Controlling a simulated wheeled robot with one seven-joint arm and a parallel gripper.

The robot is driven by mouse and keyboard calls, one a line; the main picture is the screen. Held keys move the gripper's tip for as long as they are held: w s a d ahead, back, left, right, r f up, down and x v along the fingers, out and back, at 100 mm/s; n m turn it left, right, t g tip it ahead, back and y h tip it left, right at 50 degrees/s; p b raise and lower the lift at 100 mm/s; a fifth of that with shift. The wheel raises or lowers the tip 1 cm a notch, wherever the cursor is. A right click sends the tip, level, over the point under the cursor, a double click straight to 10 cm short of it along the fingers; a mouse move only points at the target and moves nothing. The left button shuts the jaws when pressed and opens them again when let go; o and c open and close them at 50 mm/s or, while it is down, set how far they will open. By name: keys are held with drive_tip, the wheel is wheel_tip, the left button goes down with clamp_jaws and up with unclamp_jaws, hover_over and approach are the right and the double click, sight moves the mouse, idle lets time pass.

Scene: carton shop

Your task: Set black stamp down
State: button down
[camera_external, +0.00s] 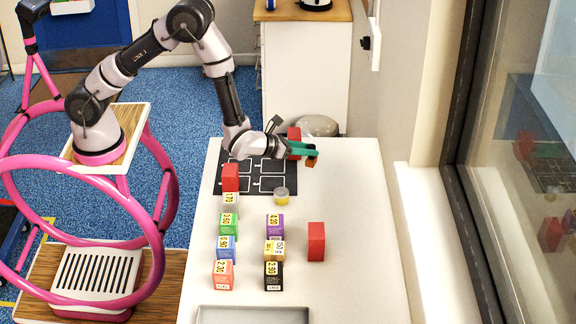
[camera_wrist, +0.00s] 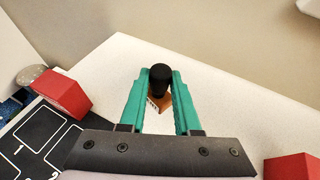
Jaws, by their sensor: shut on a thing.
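The black stamp (camera_wrist: 161,80) has a round black handle and an orange-brown block below it with a pale patterned side. My gripper (camera_wrist: 160,88) has its two teal fingers shut on the handle. In the external view my gripper (camera_external: 303,151) reaches over the far part of the white table (camera_external: 353,215), just right of the black mat. The stamp's orange-brown block (camera_external: 312,161) shows at the fingertips, while the fingers hide the handle. I cannot tell whether its base touches the table.
A black mat (camera_external: 236,182) has white numbered outlines. Red blocks stand behind my gripper (camera_external: 294,134), at the mat's left (camera_external: 230,178) and nearer the front (camera_external: 316,241).

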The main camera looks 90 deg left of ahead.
drive_tip(key=s+a+n+g+y, duration=0.2)
drive_tip(key=s+n+g+y, duration=0.15)
drive_tip(key=s, duration=0.45)
drive_tip(key=shift+n+t+y, duration=0.25)
drive_tip(key=shift+n+y, duration=0.1)
drive_tip(key=shift+n, duration=0.1)
drive_tip(key=shift+s+a+f, duration=0.1)
drive_tip(key=shift+s+f, duration=0.05)
drive_tip(key=shift+f, duration=1.4)
drive_tip(key=shift+s+a+f, duration=0.1)
drive_tip(key=shift+s+f, duration=0.05)
drive_tip(key=shift+f, duration=1.35)
drive_tip(key=shift+s+a+f, duration=0.1)
drive_tip(key=shift+s+f, duration=0.05)
drive_tip(key=shift+f, duration=1.4)
drive_tip(key=c, duration=0.6)
unclamp_jaws()
drive_tip(key=shift+f, duration=0.15)
